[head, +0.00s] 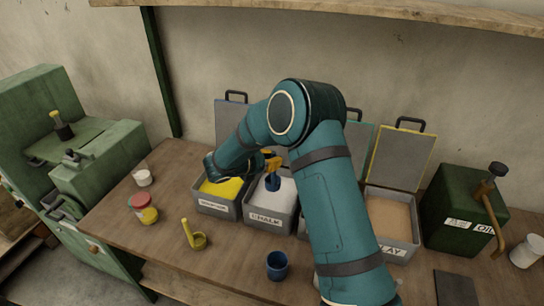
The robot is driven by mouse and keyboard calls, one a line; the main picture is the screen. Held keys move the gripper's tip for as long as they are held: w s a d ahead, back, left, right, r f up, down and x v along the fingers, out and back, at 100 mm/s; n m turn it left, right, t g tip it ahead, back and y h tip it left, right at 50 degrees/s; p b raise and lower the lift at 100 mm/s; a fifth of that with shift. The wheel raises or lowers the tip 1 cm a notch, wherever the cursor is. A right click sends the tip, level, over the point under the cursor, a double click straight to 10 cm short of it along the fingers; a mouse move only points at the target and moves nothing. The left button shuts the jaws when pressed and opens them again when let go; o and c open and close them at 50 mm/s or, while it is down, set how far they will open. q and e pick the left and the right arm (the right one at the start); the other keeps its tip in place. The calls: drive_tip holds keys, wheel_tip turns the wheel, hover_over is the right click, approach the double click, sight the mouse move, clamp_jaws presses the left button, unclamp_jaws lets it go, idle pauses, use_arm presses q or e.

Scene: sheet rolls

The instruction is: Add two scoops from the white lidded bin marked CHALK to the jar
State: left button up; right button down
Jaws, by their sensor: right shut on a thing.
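The bin marked CHALK (270,221) is a grey box with white powder (283,192) in it; its lid stands open behind, partly hidden by my arm. My right gripper (271,163) is over this bin and shut on a blue scoop (273,182). The scoop hangs down at the powder; whether it holds powder cannot be told. A dark blue cup-like vessel (277,266) stands on the table in front of the bin. A jar with a red lid and yellow contents (144,208) stands at the left. I cannot tell which is the task's jar. My left gripper is not in view.
A yellow-filled bin (219,206) stands left of CHALK, a tan-filled bin marked CLAY (389,244) to the right. My right arm hides the middle bins.

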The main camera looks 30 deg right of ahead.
sight(272, 185)
wheel_tip(272, 185, down, 10)
drive_tip(key=b, duration=0.6)
drive_tip(key=shift+b, duration=0.3)
drive_tip(key=shift+f+b, duration=0.4)
drive_tip(key=shift+f, duration=0.3)
drive_tip(key=shift+r, duration=0.1)
wheel_tip(272, 185, up, 13)
drive_tip(key=p, duration=0.8)
drive_tip(key=shift+p, duration=0.4)
